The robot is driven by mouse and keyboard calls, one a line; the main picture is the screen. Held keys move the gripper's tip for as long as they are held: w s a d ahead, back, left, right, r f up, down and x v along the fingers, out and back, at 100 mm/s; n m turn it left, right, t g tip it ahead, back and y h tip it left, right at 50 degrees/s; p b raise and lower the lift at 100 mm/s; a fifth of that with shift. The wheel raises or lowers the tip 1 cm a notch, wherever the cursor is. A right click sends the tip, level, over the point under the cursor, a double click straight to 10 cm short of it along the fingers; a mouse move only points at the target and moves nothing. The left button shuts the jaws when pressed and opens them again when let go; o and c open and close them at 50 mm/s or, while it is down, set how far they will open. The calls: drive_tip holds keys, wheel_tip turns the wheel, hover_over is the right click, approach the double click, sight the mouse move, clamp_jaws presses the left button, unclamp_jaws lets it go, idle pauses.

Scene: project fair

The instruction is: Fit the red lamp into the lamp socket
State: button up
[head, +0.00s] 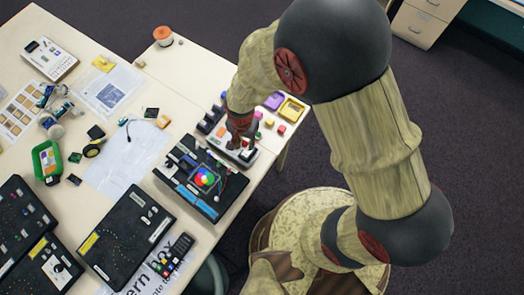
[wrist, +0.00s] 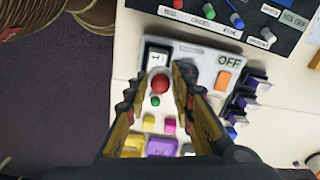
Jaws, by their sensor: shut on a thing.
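In the wrist view the red lamp (wrist: 159,84) is a round red cap between the two fingers of my gripper (wrist: 157,78), which is shut on it. The lamp is over a white switch panel (wrist: 200,50) with a black-and-white rocker switch, an orange part and an "OFF" label. I cannot make out the lamp socket; the lamp and fingers may cover it. I cannot tell whether the lamp touches the panel. In the head view my gripper (head: 240,136) points down at the white panel (head: 232,154), and the lamp is not clear there.
A black board with a coloured disc (head: 205,178) lies just in front of the panel. Purple (head: 273,101) and yellow (head: 291,109) trays and small coloured blocks sit behind it, near the table's right edge. Several black plug-like parts (wrist: 245,103) stand close beside the panel.

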drive_tip(key=w+a+r, duration=0.1)
drive_tip(key=w+a, duration=0.3)
drive_tip(key=w, duration=0.1)
drive_tip(key=shift+m, duration=0.5)
drive_tip(key=shift+d+f+b, duration=0.15)
drive_tip(key=shift+f+b, duration=1)
drive_tip(key=shift+f, duration=0.6)
drive_tip(key=shift+d+f+b, duration=0.15)
drive_tip(key=shift+f+b, duration=1)
drive_tip(key=shift+f, duration=0.6)
drive_tip(key=shift+f+b, duration=0.5)
drive_tip(key=shift+f, duration=0.15)
drive_tip(key=o, duration=1)
drive_tip(key=o, duration=0.3)
drive_tip(key=shift+o, duration=0.7)
drive_tip(key=shift+s, duration=0.1)
drive_tip(key=shift+r, duration=0.15)
